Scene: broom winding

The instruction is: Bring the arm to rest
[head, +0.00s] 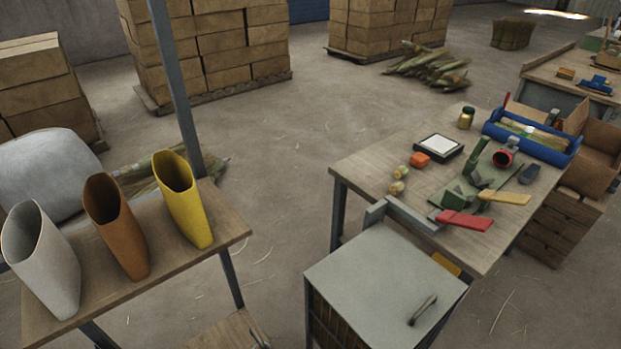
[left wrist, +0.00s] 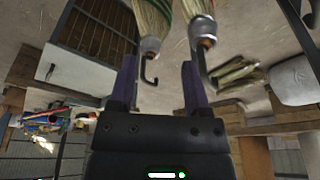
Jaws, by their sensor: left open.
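My left gripper (left wrist: 161,75) is in the left wrist view, its two dark purple fingers apart. Nothing shows clamped between them. A broom head (left wrist: 152,20) with pale bristles and a black hook hangs just beyond the fingers. A second one (left wrist: 203,28) with a hook is to its right, near the right finger; I cannot tell whether they touch. Neither gripper is in the head view, and my right gripper shows nowhere.
A workbench (head: 350,165) at right in the head view holds tools and a blue tray (head: 567,152). A grey-topped cabinet (head: 375,280) stands before it. White (head: 40,265), brown (head: 122,235) and yellow (head: 188,205) bins stand on a left table (head: 225,222). Floor between is clear.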

